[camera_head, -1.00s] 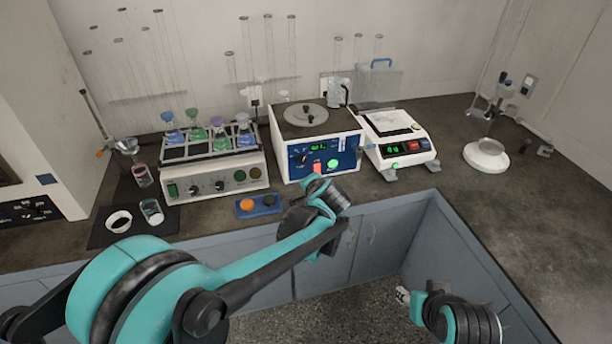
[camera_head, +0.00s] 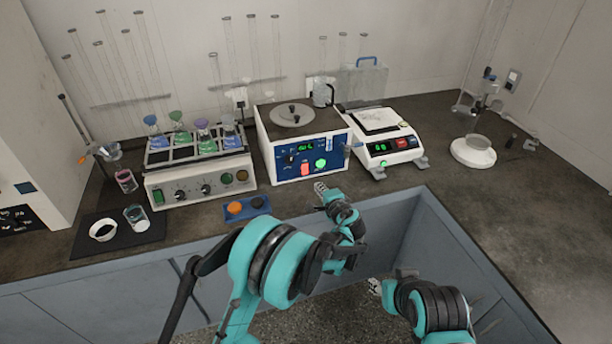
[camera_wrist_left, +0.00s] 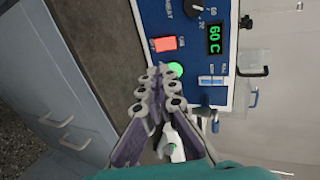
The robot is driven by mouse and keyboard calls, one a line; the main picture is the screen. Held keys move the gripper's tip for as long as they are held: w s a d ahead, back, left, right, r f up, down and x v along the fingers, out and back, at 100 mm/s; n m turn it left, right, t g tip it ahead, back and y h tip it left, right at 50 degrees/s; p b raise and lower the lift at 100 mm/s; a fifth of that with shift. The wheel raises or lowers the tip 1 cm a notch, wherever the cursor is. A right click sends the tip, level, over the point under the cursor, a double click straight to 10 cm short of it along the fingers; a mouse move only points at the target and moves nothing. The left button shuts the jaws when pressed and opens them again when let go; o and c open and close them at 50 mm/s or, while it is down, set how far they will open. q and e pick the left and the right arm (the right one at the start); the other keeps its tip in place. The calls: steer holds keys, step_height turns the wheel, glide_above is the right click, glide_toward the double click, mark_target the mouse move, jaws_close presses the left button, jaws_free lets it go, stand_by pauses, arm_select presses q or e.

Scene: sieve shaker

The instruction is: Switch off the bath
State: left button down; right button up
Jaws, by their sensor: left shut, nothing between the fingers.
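The bath (camera_head: 298,128) is a white box with a blue front panel on the worktop; its panel (camera_wrist_left: 205,75) also shows in the left wrist view. The display (camera_wrist_left: 214,39) reads 60 C. A lit red switch (camera_wrist_left: 164,44) and a round green lit button (camera_wrist_left: 175,70) are on the panel. My left gripper (camera_head: 320,187) is shut and empty, in front of and below the panel. In the left wrist view its fingertips (camera_wrist_left: 163,74) overlap the area by the green button; I cannot tell if they touch it. My right gripper (camera_head: 374,287) is low at the right, its fingers barely visible.
A shaker with several flasks (camera_head: 198,170) stands left of the bath, and a balance (camera_head: 384,140) right of it. A blue block with orange and dark knobs (camera_head: 247,208) lies at the front edge. The right worktop (camera_head: 525,225) is mostly clear.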

mark_target(305, 172)
arm_select(q)
steer(key=b+x, duration=0.4)
steer(key=x, duration=0.8)
steer(key=shift+w+a+f, duration=0.15)
steer(key=shift+w+f, duration=0.15)
steer(key=shift+w+a+f, duration=0.1)
steer(key=shift+w+a, duration=0.1)
steer(key=shift+w, duration=0.4)
steer(key=shift+b, duration=0.3)
steer(key=shift+w+a+f, duration=0.15)
steer(key=shift+w+f, duration=0.2)
steer(key=shift+f, duration=0.05)
steer(key=shift+s+r, duration=0.1)
steer(key=shift+r, duration=0.2)
